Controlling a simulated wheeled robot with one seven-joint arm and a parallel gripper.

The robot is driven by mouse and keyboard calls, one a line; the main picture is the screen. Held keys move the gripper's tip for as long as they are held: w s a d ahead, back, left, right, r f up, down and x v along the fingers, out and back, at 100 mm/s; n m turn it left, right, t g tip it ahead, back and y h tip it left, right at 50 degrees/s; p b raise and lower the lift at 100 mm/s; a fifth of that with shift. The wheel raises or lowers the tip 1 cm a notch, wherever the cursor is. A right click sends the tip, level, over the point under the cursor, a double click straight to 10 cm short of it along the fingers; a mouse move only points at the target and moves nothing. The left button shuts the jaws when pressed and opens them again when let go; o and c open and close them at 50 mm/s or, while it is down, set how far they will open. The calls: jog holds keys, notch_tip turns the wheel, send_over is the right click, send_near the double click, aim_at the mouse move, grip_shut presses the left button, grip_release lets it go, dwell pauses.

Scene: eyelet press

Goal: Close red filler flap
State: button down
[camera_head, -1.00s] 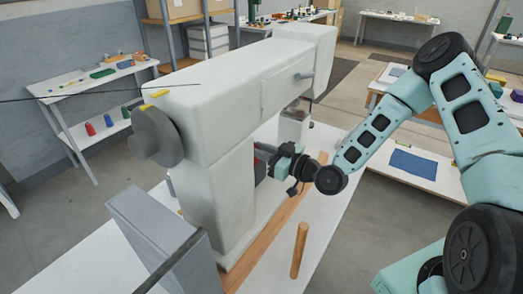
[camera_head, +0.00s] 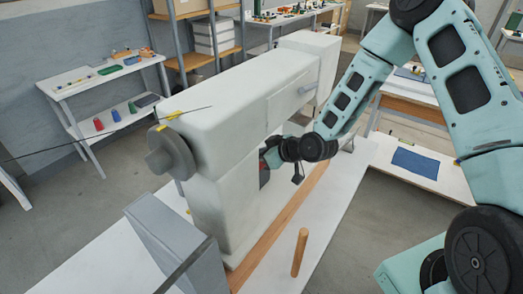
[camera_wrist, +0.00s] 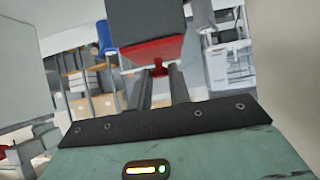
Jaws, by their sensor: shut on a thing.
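The red flap (camera_wrist: 150,52) shows in the wrist view as a red strip with a small red tab, right at the end of a dark grey block (camera_wrist: 145,18). My gripper (camera_wrist: 159,72) is shut on the tab, which sits between its two fingertips. In the head view my gripper (camera_head: 271,157) is at the side of the big off-white press (camera_head: 225,120), under its long arm. A bit of red and a dark panel (camera_head: 264,177) show beside the fingers there. Most of the flap is hidden in that view, and its exact angle cannot be told.
An upright wooden peg (camera_head: 300,252) stands on the white table (camera_head: 325,225) in front of my arm. A grey sloped box (camera_head: 165,240) stands at the near left. The press arm is close above my gripper. A low bench with a blue cloth (camera_head: 415,163) is at right.

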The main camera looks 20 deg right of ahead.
jog(key=shift+w+a+f+g+h, duration=0.1)
jog(key=shift+g+h, duration=0.2)
jog(key=shift+g, duration=0.1)
jog(key=shift+f, duration=0.1)
jog(key=c, duration=1.3)
grip_release()
jog(key=b+v, duration=0.1)
jog(key=v, duration=1.6)
jog(key=shift+r, duration=0.3)
